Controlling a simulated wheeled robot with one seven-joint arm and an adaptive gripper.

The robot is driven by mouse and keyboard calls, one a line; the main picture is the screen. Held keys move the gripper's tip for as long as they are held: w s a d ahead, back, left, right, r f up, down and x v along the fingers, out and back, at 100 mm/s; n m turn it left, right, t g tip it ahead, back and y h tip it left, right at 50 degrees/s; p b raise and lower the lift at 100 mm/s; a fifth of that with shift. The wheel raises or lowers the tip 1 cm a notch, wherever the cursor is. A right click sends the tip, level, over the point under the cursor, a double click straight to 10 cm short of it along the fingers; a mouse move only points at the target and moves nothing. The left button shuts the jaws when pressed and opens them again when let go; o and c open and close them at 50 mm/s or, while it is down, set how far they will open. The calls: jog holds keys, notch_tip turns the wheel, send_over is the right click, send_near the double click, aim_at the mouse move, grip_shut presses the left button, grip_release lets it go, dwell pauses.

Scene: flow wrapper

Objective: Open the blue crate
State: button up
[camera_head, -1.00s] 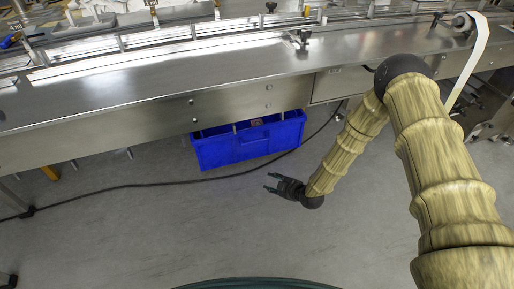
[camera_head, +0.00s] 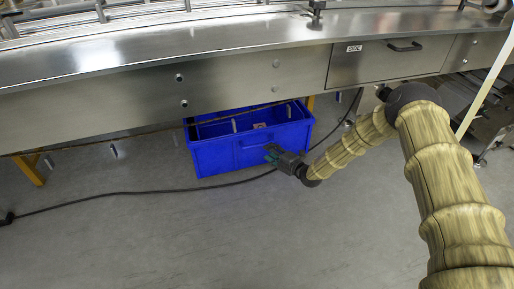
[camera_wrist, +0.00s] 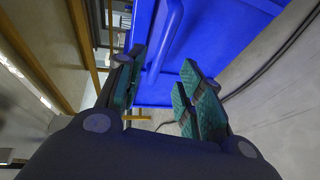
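The blue crate (camera_head: 222,158) stands on the floor partly under the steel machine in the head view, its rear top hidden by the machine's edge. Its top shows open at the front, with a small brownish item inside. A handle (camera_head: 255,141) is on its front wall. My gripper (camera_head: 270,152) is in front of the crate's right part, near the handle. In the wrist view, my gripper (camera_wrist: 160,90) has its two green-padded fingers apart, with the crate's blue wall (camera_wrist: 225,40) beyond and the handle bar (camera_wrist: 165,42) near the left finger. Contact cannot be told.
The steel machine (camera_head: 120,95) overhangs the crate. A drawer with a dark handle (camera_head: 404,46) is at its right. A black cable (camera_head: 130,192) runs along the floor by the crate. Yellow legs (camera_head: 30,170) stand under the machine.

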aim_at(258, 144)
jog(key=shift+b+x, duration=1.85)
jog(key=shift+x, duration=2.7)
grip_shut()
